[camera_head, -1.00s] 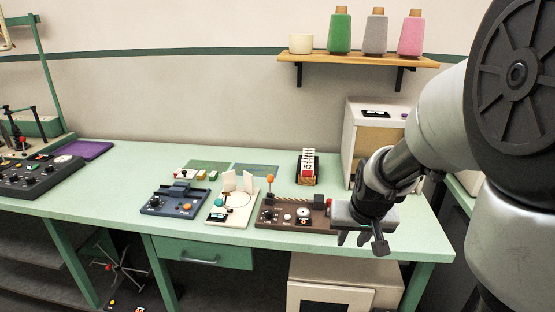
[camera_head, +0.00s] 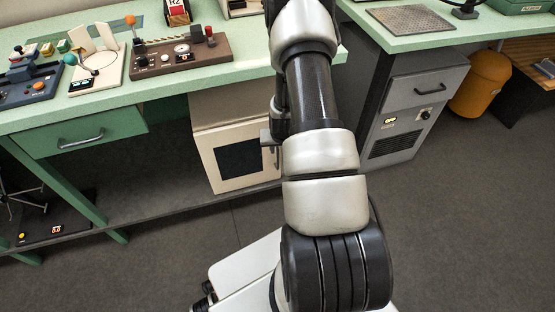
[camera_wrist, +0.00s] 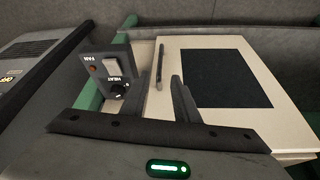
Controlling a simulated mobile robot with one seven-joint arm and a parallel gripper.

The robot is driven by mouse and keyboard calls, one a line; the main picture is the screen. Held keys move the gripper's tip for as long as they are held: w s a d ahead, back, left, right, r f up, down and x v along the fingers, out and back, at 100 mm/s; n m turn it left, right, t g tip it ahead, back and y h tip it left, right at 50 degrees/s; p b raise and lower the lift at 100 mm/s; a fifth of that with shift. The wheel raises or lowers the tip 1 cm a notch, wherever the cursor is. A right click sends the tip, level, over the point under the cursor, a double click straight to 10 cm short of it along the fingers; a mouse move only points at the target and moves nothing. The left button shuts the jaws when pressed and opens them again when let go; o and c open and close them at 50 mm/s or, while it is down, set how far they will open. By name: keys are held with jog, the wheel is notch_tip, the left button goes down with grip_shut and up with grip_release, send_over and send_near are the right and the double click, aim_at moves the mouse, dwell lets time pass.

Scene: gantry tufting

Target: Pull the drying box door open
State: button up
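The drying box (camera_head: 205,105) is a cream cabinet under the green table, left of my arm. Its cream door (camera_head: 212,172) has a dark window and looks shut. In the wrist view the door (camera_wrist: 190,50) fills the right side, with a dark upright bar handle (camera_wrist: 160,64) near its left edge. My gripper (camera_wrist: 154,86) is open in front of the door. The handle shows between the fingers, beyond the tips, and I see no clear contact.
A dark control panel with FAN and HEAT controls (camera_wrist: 112,75) stands left of the handle, close to my left finger. A grey cabinet (camera_head: 415,100) stands right of my arm. A green table leg (camera_head: 72,185) is at left. The floor before the door is clear.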

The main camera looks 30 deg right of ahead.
aim_at(278, 157)
jog(key=b+x, duration=0.3)
jog(key=x, duration=1)
jog(key=shift+w+d+f+b, duration=0.1)
jog(key=shift+w+f+b, duration=0.1)
jog(key=shift+f+b, duration=0.1)
jog(key=shift+c, duration=0.3)
jog(key=shift+r, duration=0.1)
grip_shut()
